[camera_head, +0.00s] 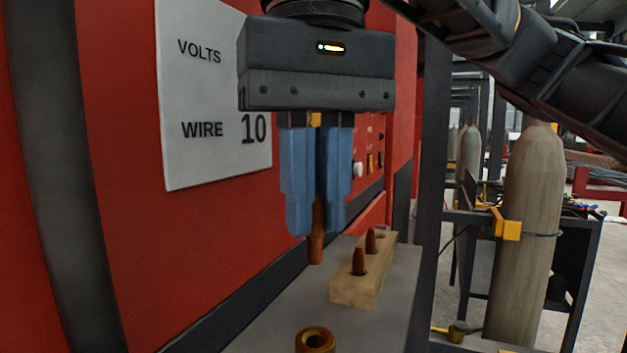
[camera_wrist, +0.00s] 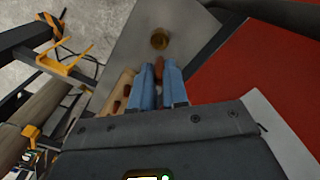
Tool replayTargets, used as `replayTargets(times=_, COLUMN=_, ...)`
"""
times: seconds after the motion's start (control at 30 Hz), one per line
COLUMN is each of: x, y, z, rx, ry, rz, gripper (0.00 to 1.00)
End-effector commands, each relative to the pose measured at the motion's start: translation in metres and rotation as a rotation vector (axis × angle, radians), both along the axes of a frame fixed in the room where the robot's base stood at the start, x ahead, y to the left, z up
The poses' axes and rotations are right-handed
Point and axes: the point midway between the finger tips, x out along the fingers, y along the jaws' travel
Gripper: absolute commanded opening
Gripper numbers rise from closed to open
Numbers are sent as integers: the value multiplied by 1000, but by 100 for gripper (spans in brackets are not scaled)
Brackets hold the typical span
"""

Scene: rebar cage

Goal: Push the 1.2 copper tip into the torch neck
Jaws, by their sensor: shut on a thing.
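My gripper (camera_head: 317,228) points down with its blue fingers shut on a copper tip (camera_head: 316,248). The tip hangs upright below the fingers, above the grey shelf and clear of it. In the wrist view the held tip (camera_wrist: 159,68) shows between the fingertips. The torch neck (camera_head: 315,340) shows as a brass ring with a dark opening at the bottom edge of the head view; its lower part is cut off. The neck (camera_wrist: 159,40) also shows in the wrist view, beyond the tip and apart from it. Any size mark on the tip is not readable.
A wooden block (camera_head: 357,289) on the grey shelf (camera_head: 270,320) holds two more copper tips (camera_head: 359,262) and has an empty hole. A red machine (camera_head: 120,200) with a white VOLTS/WIRE sign (camera_head: 212,90) stands close on the left. A gas cylinder (camera_head: 525,200) stands at the right.

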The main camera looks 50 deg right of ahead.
Motion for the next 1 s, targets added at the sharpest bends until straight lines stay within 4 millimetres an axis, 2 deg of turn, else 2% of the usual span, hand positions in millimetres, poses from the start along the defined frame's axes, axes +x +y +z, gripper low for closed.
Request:
replayTargets(times=0.5, x=0, y=0, z=-48, rx=1, ry=2, rz=0, gripper=0)
replayTargets(times=0.7, x=0, y=0, z=-55, rx=1, ry=0, rz=-1, gripper=0)
replayTargets(times=1.0, x=0, y=0, z=-55, rx=0, ry=1, rz=-1, gripper=0)
